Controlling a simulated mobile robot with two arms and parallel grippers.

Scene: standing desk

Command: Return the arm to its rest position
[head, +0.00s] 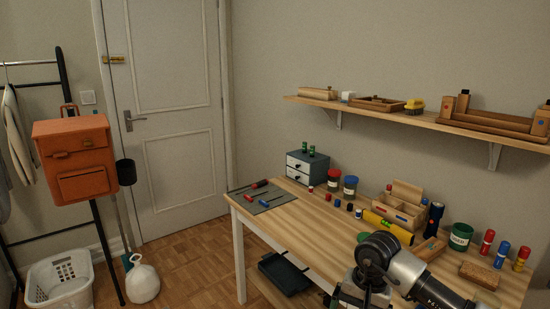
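One of my arms comes in from the bottom right, over the front edge of the wooden desk (290,220). Its dark round joint and grey links show. Below the joint, a grey part that looks like the body of my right gripper (362,293) is cut off by the bottom of the picture. Its fingertips are hidden, so I cannot tell if it is open or shut, or if it holds anything. My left arm and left gripper do not show.
A yellow level (388,228), a wooden box (400,208), a green can (460,237) and a cork block (479,275) stand near the arm. A grey mat (252,203) with tools and a small drawer unit (307,167) are at the left. The desk's front left is clear.

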